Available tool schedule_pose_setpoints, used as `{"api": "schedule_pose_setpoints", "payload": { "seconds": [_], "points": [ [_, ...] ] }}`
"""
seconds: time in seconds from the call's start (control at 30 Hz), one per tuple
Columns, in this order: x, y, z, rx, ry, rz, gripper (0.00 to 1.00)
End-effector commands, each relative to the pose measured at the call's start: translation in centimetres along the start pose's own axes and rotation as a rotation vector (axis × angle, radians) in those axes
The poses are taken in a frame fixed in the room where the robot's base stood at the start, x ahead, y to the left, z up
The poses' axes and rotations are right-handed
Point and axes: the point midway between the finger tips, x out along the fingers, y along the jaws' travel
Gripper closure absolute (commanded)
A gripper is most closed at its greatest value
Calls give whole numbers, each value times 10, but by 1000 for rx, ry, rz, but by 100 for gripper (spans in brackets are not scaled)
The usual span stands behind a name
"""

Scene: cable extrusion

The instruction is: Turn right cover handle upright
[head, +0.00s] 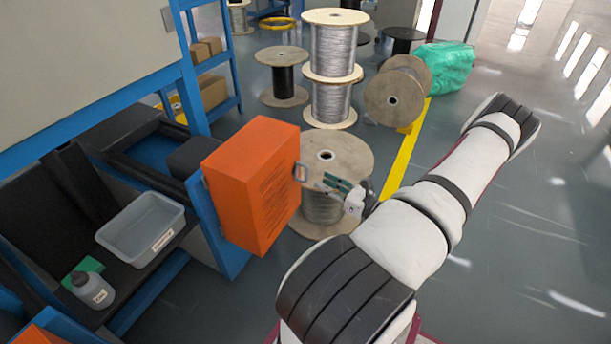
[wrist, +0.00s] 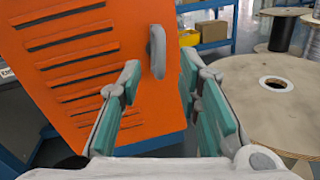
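The orange cover (head: 254,185) with slotted vents is mounted on the blue machine frame in the head view. It also fills the left of the wrist view (wrist: 70,75). Its grey handle (head: 300,172) is on the right side of the cover. My gripper (head: 327,184) has green-padded fingers and is close to the handle. In the wrist view my gripper (wrist: 160,75) has its fingers apart with nothing between the pads. I cannot tell whether a fingertip touches the handle.
A large cable spool (head: 345,160) stands right behind my gripper. Other spools (head: 331,60) are stacked farther back. A grey bin (head: 141,228) and a bottle (head: 92,290) sit on the machine's shelf at left. Floor is clear at the right.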

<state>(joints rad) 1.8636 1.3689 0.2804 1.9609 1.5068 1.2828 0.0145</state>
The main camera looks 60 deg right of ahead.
Motion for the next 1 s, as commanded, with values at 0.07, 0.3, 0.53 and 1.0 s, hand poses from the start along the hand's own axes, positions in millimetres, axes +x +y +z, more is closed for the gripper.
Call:
{"api": "schedule_pose_setpoints", "payload": {
  "seconds": [0.07,0.3,0.53,1.0],
  "points": [
    [17,0,-2,0,-1,2,68],
    [58,0,-2,0,0,2,68],
    [77,0,-1,0,1,0,68],
    [79,0,0,0,1,-1,100]
  ]
}}
